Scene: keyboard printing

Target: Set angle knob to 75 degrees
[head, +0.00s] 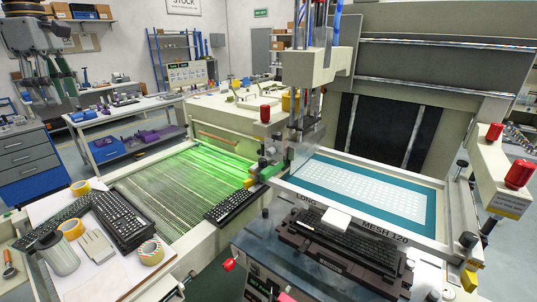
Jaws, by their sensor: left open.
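The printing machine has a squeegee head (305,135) on vertical rods above a teal-framed screen (360,189). A yellow and green handle or knob (264,173) sits low beside the head. Red knobs show on the left post (265,114), on the right arm (519,174) and near the front (228,264). I cannot tell which one is the angle knob, and no angle scale can be read. My left gripper (42,90) hangs at the far upper left, fingers down, open and empty, far from the machine. My right gripper is not in view.
A keyboard (345,240) lies on the fixture in front of the screen. A green-lit conveyor (185,185) runs at the left, with another keyboard (232,203) at its edge. A side table (115,268) holds stacked keyboards, tape rolls and a metal cup (55,255).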

